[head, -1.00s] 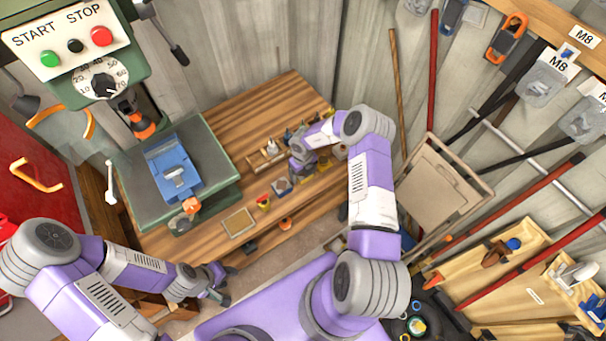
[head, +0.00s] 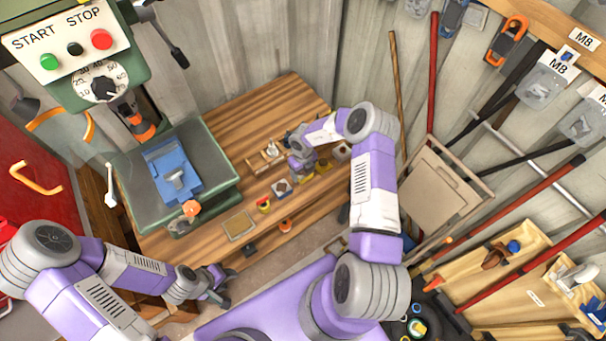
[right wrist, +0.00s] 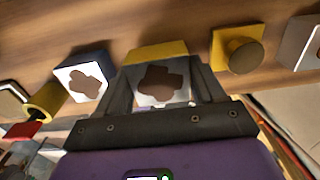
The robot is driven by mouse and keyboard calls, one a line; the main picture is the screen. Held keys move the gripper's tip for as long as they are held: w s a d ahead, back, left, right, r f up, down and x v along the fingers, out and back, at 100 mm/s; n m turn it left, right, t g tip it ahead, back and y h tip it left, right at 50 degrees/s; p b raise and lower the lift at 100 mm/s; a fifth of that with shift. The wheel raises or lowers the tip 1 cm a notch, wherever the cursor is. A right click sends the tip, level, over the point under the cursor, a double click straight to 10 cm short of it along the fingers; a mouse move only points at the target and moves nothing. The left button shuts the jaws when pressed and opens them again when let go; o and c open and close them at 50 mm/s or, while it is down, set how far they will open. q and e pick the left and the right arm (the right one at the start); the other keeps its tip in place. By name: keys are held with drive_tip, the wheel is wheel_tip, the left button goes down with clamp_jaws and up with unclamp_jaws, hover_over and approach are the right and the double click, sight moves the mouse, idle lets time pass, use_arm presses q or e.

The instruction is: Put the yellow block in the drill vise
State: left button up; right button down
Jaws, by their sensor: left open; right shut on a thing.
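The yellow block (right wrist: 157,52) is between the fingers of my right gripper (right wrist: 160,85) in the right wrist view. Its near face is pale with a dark brown patch. The gripper is shut on it, low over the wooden bench. In the head view my right gripper (head: 300,170) is at the bench's right part, and the block is mostly hidden by it. The blue drill vise (head: 172,172) is on the green drill table to the left, with a grey piece at its middle. My left gripper (head: 220,287) is open and empty below the bench's front edge.
A yellow piece with a round knob (right wrist: 237,50) stands right of the held block, and a blue-sided block (right wrist: 83,78) left of it. The green drill table (head: 215,160) stands left, with the drill chuck (head: 140,125) above the vise. A flat tray (head: 239,226) lies on the bench front.

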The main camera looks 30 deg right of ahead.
wheel_tip(320, 180, up, 8)
drive_tip(key=shift+f, duration=0.1)
drive_tip(key=a+n+b, duration=0.1)
drive_tip(key=n, duration=0.1)
drive_tip(key=shift+s+a+n, duration=0.15)
drive_tip(key=shift+n, duration=0.15)
drive_tip(key=s+a+r+n+b, duration=0.1)
drive_tip(key=s+a+n+b, duration=0.3)
drive_tip(key=n, duration=1.2)
drive_tip(key=s+a+r+n+b, duration=0.1)
drive_tip(key=s+a+n+b, duration=0.3)
drive_tip(key=n, duration=1.2)
drive_tip(key=a+b, duration=0.2)
drive_tip(key=a, duration=0.1)
drive_tip(key=shift+s+n+b, duration=0.15)
drive_tip(key=shift+n+b, duration=0.15)
drive_tip(key=shift+a, duration=0.1)
drive_tip(key=shift+f, duration=0.1)
